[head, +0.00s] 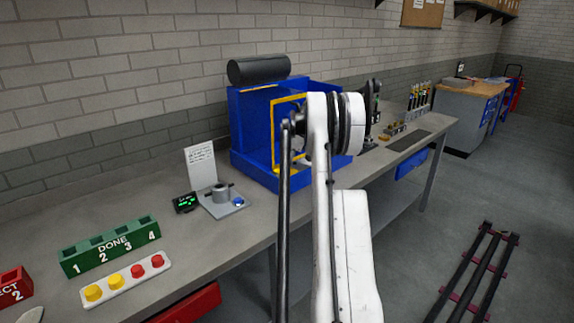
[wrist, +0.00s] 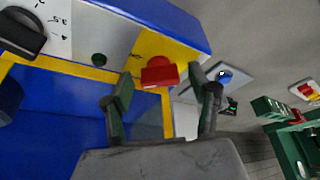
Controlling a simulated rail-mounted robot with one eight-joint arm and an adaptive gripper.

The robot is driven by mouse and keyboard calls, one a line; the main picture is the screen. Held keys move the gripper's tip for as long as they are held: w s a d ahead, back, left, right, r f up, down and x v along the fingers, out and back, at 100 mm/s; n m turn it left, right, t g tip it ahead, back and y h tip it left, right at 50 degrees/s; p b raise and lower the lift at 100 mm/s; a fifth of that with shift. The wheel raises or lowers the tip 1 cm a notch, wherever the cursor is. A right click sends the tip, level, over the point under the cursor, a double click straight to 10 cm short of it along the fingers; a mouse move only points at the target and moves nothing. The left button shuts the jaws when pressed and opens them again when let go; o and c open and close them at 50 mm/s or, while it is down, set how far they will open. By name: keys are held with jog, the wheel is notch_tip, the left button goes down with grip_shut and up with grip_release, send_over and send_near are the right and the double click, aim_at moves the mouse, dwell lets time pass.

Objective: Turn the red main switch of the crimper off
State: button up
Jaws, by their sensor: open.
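The crimper (head: 262,170) is a blue machine with a yellow frame and a black cylinder on top, on the bench in the head view. In the wrist view its red main switch (wrist: 159,74) is a red knob on a yellow plate (wrist: 176,47). My gripper (wrist: 163,85) is open, with one finger to each side of the switch as seen from the wrist. I cannot tell whether either finger touches the switch. In the head view my own arm hides the gripper and the switch.
A black dial (wrist: 22,34) and a dark green round part (wrist: 99,60) are on the crimper's panel. On the bench stand a small fixture (head: 222,197), a display (head: 186,203), a green DONE rack (head: 110,245) and a white button strip (head: 125,279).

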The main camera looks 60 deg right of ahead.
jog(key=v, duration=0.7)
jog(key=shift+r, duration=0.2)
